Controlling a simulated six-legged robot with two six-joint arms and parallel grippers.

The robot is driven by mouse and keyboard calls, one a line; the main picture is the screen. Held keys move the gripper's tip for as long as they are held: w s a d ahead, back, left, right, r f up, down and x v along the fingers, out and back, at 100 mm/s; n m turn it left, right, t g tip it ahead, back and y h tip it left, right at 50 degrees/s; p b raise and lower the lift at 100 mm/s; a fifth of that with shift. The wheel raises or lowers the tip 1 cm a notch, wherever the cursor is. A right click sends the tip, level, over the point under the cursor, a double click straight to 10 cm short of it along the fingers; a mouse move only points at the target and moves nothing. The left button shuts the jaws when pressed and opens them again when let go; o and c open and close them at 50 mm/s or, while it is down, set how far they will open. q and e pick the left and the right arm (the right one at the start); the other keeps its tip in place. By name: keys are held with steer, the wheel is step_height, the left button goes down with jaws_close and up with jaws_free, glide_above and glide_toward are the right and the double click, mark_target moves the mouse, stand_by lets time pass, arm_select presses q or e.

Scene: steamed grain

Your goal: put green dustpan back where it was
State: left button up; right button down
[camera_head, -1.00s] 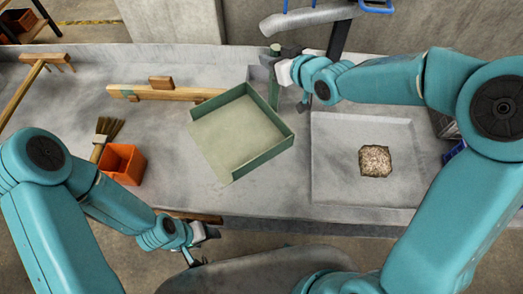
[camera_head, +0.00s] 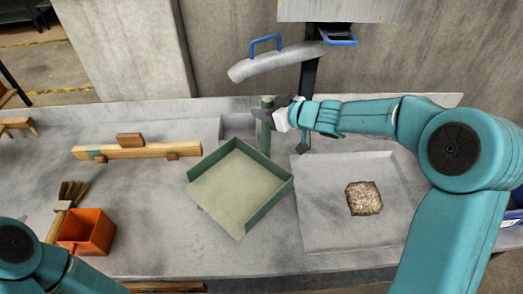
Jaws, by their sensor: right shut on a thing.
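The green dustpan (camera_head: 238,187) is in the middle of the head view, with its open side toward the lower left and its handle (camera_head: 266,126) at the back. The pan looks empty. My right gripper (camera_head: 273,113) is shut on the dustpan's handle. I cannot tell whether the pan touches the bench or hangs just above it. My left arm shows only at the lower left corner, and its gripper is out of the frame.
A shallow grey tray (camera_head: 322,215) with a block of grain (camera_head: 363,198) lies to the right. An orange bin (camera_head: 86,233), a brush (camera_head: 67,197) and a wooden beam (camera_head: 115,152) are on the left. A small grey box (camera_head: 236,128) stands behind the dustpan. The front middle bench is clear.

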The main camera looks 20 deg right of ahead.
mark_target(269, 137)
step_height(269, 137, down, 8)
steer(key=b, duration=0.2)
steer(key=shift+s+a+f+b, duration=0.1)
steer(key=shift+s+b, duration=0.05)
steer(key=shift+b, duration=0.25)
arm_select(q)
step_height(269, 137, down, 4)
steer(key=shift+r, duration=0.1)
arm_select(e)
steer(key=shift+f, duration=0.3)
arm_select(q)
steer(key=shift+s, duration=0.1)
arm_select(e)
steer(key=c, duration=0.8)
jaws_free()
steer(key=shift+f, duration=0.15)
